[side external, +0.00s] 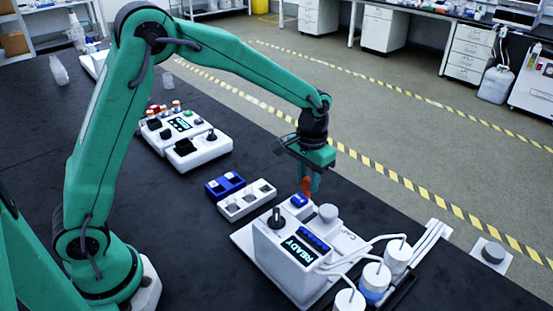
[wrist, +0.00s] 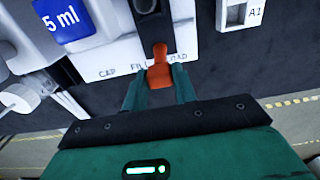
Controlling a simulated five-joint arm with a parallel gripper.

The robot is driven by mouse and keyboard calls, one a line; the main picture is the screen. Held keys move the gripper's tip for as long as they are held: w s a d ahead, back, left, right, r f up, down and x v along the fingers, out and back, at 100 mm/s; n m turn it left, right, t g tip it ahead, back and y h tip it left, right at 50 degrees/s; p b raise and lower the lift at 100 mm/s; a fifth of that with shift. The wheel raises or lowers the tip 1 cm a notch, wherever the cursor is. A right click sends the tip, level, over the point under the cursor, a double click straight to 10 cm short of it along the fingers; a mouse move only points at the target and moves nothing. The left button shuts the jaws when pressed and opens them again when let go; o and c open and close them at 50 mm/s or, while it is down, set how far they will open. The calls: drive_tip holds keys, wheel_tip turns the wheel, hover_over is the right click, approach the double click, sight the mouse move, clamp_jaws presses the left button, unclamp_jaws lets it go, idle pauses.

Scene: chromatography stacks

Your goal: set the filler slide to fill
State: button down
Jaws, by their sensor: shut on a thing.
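The filler slide's orange-red handle (wrist: 160,54) stands at the white labelled panel (wrist: 118,66) in the wrist view. The panel reads CAP, FILL and LOAD from left to right. The handle covers the end of FILL and the start of LOAD, so it appears between those two labels; the exact slot position is hidden. My gripper (wrist: 160,78) is shut on the handle, one finger on each side. In the side view my gripper (side external: 309,183) points down behind the white READY machine (side external: 285,258), with the orange handle (side external: 306,188) at its fingertips.
A blue 5 ml block (wrist: 62,22) is at the upper left in the wrist view. In the side view, a white rack (side external: 245,203) stands left of my gripper. Tubes run from the machine to white bottles (side external: 375,275) at its right. A control box (side external: 185,137) stands farther back.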

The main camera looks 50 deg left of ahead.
drive_tip(key=d, duration=0.5)
drive_tip(key=c, duration=1.1)
unclamp_jaws()
drive_tip(key=shift+a, duration=0.1)
drive_tip(key=shift+r, duration=0.1)
wheel_tip(320, 180, up, 8)
drive_tip(key=shift+f, duration=0.15)
